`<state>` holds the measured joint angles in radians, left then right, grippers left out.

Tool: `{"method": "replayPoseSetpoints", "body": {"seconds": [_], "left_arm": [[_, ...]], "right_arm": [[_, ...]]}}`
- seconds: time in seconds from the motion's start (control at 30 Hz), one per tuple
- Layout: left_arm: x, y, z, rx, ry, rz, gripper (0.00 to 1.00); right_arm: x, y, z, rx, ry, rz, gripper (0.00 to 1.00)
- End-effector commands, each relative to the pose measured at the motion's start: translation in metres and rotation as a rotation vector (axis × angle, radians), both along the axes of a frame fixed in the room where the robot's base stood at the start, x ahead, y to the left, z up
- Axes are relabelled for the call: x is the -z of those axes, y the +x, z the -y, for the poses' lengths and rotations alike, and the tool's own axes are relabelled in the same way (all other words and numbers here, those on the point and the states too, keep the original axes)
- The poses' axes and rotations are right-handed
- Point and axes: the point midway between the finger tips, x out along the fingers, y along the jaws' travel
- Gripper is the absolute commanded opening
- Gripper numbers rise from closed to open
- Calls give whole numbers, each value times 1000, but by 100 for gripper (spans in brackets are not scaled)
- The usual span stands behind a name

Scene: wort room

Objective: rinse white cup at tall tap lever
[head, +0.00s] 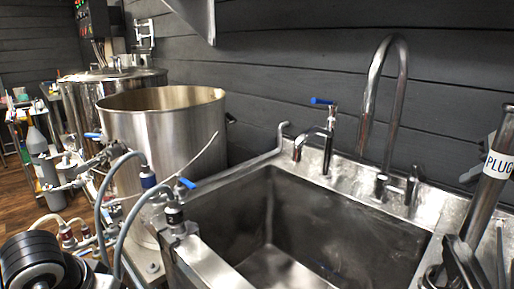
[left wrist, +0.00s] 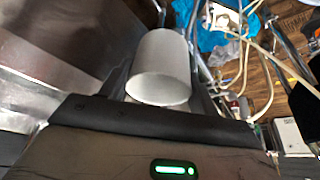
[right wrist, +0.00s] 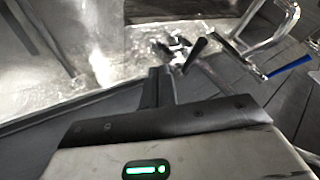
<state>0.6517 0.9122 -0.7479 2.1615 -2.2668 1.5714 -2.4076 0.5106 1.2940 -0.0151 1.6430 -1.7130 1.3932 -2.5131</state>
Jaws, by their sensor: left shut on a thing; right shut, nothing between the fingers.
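The white cup (left wrist: 160,62) is in the left wrist view, held by my left gripper (left wrist: 163,92), which is shut on it. The cup is tilted, and its inside cannot be made out. I cannot see the cup in the head view. The tall tap (head: 385,110) is a chrome gooseneck at the sink's back rim, with a small lever (head: 412,185) at its right. My right gripper (right wrist: 158,88) is shut and empty. In the right wrist view its tip appears just short of the tap's dark lever (right wrist: 195,52); contact cannot be told. The right gripper shows dark at the head view's lower right (head: 462,262).
The steel sink (head: 205,262) has an empty-looking basin. A shorter tap with a blue handle (head: 322,101) stands left of the tall tap. A pipe labelled PLUG (head: 499,166) rises at right. A steel kettle (head: 165,135) and hoses (head: 105,200) crowd the left.

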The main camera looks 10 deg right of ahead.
Motion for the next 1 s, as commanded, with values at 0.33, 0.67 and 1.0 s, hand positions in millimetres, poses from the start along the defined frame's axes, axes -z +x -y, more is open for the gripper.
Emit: {"method": "replayPoseSetpoints", "body": {"seconds": [0.33,0.67,1.0], "left_arm": [[-21,0,0,0,0,0,39],[-23,0,0,0,0,0,39],[-33,0,0,1,-1,1,39]], "right_arm": [[19,39,-27,-4,4,3,0],[20,47,-37,-1,-1,0,0],[16,53,-47,14,-1,0,0]]}}
